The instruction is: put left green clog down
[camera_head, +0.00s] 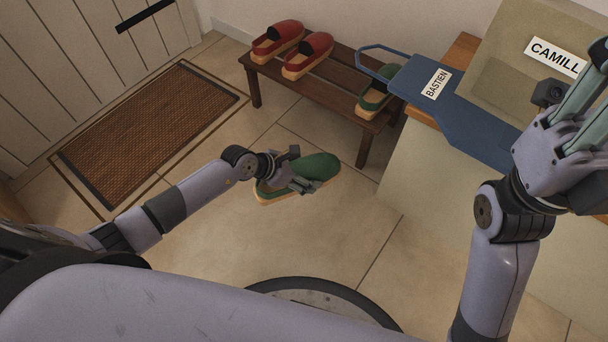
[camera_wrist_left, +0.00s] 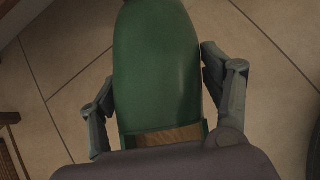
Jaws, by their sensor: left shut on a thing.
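One green clog (camera_head: 318,167) with a light wooden sole is in my left gripper (camera_head: 297,177), over the tiled floor in front of the bench. In the left wrist view the clog (camera_wrist_left: 158,65) fills the middle, its rounded green upper pointing away, with a finger on each side. I cannot tell whether its sole touches the floor. The other green clog (camera_head: 376,99) stands on the right end of the dark wooden bench (camera_head: 334,92), partly behind a blue item. My right gripper (camera_head: 587,115) is at the right edge, its fingertips cut off or unclear.
Two red clogs (camera_head: 277,37) (camera_head: 306,54) stand on the bench's left part, with bare slats to their right. A blue item labelled BASTIEN (camera_head: 455,110) and a box labelled CAMILL (camera_head: 510,50) are at the right. A brown doormat (camera_head: 148,128) lies left, by the door.

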